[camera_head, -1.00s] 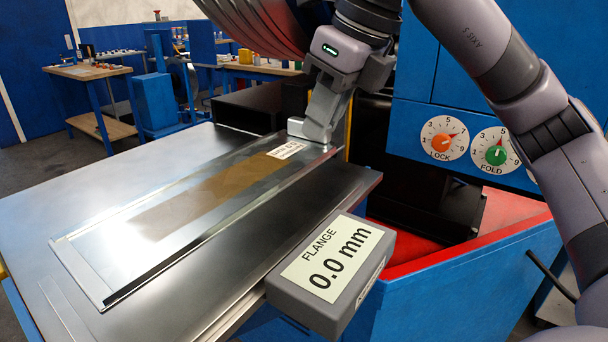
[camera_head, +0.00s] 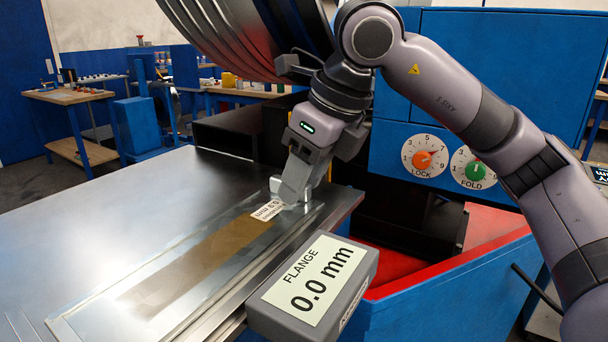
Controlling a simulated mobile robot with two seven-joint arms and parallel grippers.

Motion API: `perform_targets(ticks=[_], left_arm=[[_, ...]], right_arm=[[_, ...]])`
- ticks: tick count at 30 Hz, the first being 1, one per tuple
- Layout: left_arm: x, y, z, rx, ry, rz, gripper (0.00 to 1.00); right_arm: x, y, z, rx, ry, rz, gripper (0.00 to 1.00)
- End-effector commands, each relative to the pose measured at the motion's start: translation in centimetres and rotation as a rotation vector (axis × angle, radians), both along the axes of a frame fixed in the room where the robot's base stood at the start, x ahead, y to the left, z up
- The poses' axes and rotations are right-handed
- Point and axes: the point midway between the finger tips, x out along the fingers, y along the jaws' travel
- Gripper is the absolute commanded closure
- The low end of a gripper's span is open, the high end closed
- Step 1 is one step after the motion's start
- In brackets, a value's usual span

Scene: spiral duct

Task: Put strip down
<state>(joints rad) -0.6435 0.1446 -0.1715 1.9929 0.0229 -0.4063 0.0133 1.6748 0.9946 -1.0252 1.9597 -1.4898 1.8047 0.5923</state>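The strip (camera_head: 200,262) is a long flat metal piece with a brownish middle and a white label (camera_head: 267,210) at its far end. It lies along the right part of the metal table (camera_head: 110,215), close to the tabletop; I cannot tell if it touches fully. My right gripper (camera_head: 293,198) is at the strip's far end, beside the label, pointing down. Its fingertips are partly hidden by its own body, so I cannot see whether they grip the strip. My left gripper is out of view.
A grey gauge box reading FLANGE 0.0 mm (camera_head: 313,284) sits at the table's right edge. A blue machine with LOCK (camera_head: 423,157) and FOLD (camera_head: 474,170) dials stands behind. A large ribbed duct (camera_head: 245,35) is above. The table's left side is clear.

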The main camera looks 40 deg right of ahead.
Motion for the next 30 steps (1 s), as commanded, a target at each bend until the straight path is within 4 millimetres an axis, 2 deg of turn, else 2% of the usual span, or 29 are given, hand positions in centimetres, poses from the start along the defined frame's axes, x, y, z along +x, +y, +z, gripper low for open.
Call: perform_targets(ticks=[7,11,24,30], left_arm=[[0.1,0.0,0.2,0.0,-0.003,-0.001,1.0],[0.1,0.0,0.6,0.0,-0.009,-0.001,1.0],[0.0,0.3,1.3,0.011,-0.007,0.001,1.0],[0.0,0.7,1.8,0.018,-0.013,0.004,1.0]], right_arm=[[0.0,0.0,0.2,0.0,0.0,0.001,0.57],[-0.2,-0.1,1.1,0.001,-0.003,0.0,0.57],[-3.5,-1.5,9.8,-0.001,-0.004,0.0,0.57],[-4.1,-1.7,11.2,-0.001,-0.001,0.001,0.57]])
